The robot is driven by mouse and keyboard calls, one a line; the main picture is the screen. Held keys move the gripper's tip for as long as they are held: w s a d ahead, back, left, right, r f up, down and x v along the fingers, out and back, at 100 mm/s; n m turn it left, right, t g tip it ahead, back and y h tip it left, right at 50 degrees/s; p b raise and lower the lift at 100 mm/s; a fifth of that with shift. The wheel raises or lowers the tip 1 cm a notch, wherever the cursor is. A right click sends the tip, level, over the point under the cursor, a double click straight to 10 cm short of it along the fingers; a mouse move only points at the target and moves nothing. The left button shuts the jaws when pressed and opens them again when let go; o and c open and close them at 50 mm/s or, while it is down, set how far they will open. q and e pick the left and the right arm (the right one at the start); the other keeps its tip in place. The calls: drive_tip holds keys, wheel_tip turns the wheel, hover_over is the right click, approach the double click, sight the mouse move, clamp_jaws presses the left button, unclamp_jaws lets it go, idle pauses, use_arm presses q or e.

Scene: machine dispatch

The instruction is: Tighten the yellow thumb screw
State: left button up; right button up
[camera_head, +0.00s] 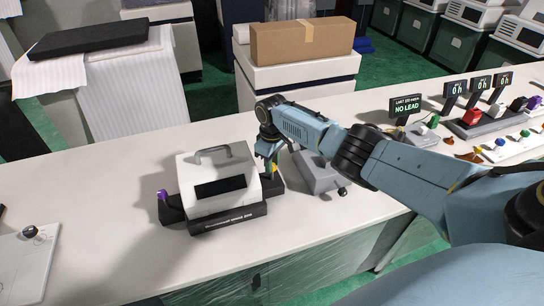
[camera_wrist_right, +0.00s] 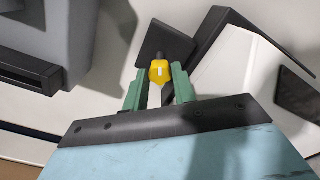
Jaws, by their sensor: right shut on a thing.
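The yellow thumb screw (camera_wrist_right: 160,72) sits between the green fingers of my right gripper (camera_wrist_right: 158,84) in the right wrist view, with a white mark on its top. The fingers are shut on it. In the head view my right gripper (camera_head: 268,158) points down at the right side of a white machine (camera_head: 215,178) with a grey handle and dark window. The machine rests on a black base (camera_head: 228,218). A purple thumb screw (camera_head: 162,194) shows at the base's left end. My left gripper is not in view.
A grey box (camera_head: 320,175) stands close to the right of my gripper. A white board with a knob (camera_head: 30,232) lies at the far left. A "NO LEAD" sign (camera_head: 407,107) and several coloured buttons line the right. The front left of the white table (camera_head: 100,205) is clear.

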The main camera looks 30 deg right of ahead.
drive_tip(key=m+p, duration=0.1)
drive_tip(key=m, duration=0.2)
drive_tip(key=m+p, duration=0.1)
drive_tip(key=m, duration=0.2)
drive_tip(key=shift+a+m, duration=0.1)
drive_tip(key=shift+m, duration=0.2)
drive_tip(key=m+p, duration=0.1)
drive_tip(key=m, duration=0.1)
drive_tip(key=shift+m, duration=0.3)
drive_tip(key=m, duration=0.3)
drive_tip(key=shift+m+p, duration=0.3)
drive_tip(key=shift+p, duration=0.05)
drive_tip(key=m, duration=1.2)
drive_tip(key=shift+p, duration=0.3)
drive_tip(key=shift+w+r, duration=0.1)
drive_tip(key=o, duration=1)
